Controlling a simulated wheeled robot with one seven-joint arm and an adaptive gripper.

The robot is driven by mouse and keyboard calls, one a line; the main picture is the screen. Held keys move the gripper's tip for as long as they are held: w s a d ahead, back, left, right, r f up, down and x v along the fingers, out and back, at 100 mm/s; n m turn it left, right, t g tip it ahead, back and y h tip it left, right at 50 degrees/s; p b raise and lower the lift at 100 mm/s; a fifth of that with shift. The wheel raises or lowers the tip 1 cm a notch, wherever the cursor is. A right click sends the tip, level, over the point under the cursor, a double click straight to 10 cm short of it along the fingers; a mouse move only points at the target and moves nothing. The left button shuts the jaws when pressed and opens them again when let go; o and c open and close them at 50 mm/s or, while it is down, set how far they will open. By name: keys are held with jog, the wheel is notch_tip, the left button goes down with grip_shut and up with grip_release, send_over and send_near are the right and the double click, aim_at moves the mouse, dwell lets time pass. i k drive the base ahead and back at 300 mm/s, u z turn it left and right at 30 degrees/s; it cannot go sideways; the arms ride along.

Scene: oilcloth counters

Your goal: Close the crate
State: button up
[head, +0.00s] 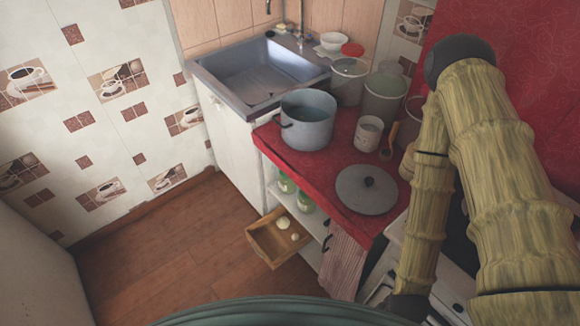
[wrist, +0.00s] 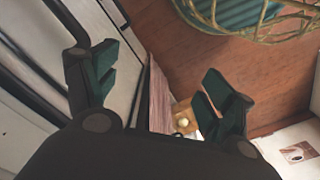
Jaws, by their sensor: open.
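The crate (head: 258,249) is a light wooden open-topped box at floor level in the head view. It sticks out from the lower part of the counter unit, below the red top, and holds small pale round things (head: 284,223). In the wrist view part of the crate (wrist: 180,107) shows beyond the fingers, with one pale round thing in it. My gripper (wrist: 160,88) is open and empty, with dark green finger pads, and is apart from the crate. In the head view I cannot make out its fingers; my arm comes down on the right.
The red counter (head: 335,168) carries a pot (head: 307,120), a lid (head: 366,190), a mug (head: 368,134) and jars. Green-lidded jars (head: 304,202) stand on the shelf above the crate. The wooden floor (head: 170,262) to the left is clear.

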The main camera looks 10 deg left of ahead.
aim_at(274, 245)
jog(key=z, duration=0.5)
jog(key=k, duration=1.15)
jog(key=u, duration=0.8)
jog(key=i, duration=1.05)
jog(key=u, duration=0.55)
